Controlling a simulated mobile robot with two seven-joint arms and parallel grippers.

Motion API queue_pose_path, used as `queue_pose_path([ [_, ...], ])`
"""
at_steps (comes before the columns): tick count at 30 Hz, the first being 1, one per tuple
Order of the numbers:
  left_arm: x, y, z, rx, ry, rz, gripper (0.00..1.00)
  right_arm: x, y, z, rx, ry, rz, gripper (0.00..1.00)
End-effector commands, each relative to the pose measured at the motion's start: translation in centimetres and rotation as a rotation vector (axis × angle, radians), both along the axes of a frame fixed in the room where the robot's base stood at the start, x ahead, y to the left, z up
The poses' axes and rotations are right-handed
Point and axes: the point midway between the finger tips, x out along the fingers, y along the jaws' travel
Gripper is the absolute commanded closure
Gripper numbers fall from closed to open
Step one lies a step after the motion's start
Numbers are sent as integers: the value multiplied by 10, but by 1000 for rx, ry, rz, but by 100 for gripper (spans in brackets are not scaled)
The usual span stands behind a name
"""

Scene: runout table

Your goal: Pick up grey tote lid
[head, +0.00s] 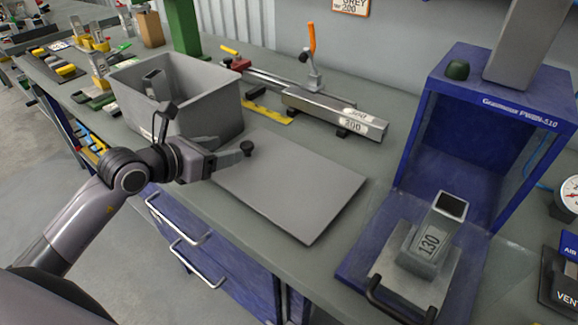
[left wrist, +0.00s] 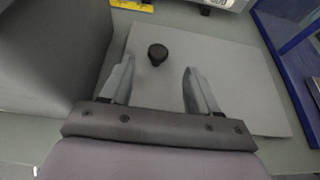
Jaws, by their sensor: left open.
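The grey tote lid (head: 295,185) is a flat grey panel lying on the table, to the right of the grey tote. A short black knob (head: 246,148) stands on it near its back left part. My left gripper (head: 228,160) is low over the lid's left edge, close to the knob. In the left wrist view the gripper (left wrist: 158,72) is open, one finger to each side. The knob (left wrist: 157,54) shows just ahead of the gap between the fingertips, and the lid (left wrist: 235,75) spreads around it. I cannot tell if the fingers touch the lid. My right gripper is not in view.
The grey tote (head: 187,95) stands close behind my left gripper. A blue press frame (head: 420,120) with a grey block marked 130 (head: 432,240) stands at the right. A metal rail with an orange-handled clamp (head: 312,60) lies behind the lid. Drawer handles (head: 180,222) project in front.

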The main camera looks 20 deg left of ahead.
Motion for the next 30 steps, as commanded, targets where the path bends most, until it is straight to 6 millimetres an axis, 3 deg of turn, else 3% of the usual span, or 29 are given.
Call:
queue_pose_path([
  [19, 54, -18, -24, -4, -1, 0, 39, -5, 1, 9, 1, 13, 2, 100],
  [30, 60, -20, -28, -1, 0, -1, 39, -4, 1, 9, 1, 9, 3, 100],
])
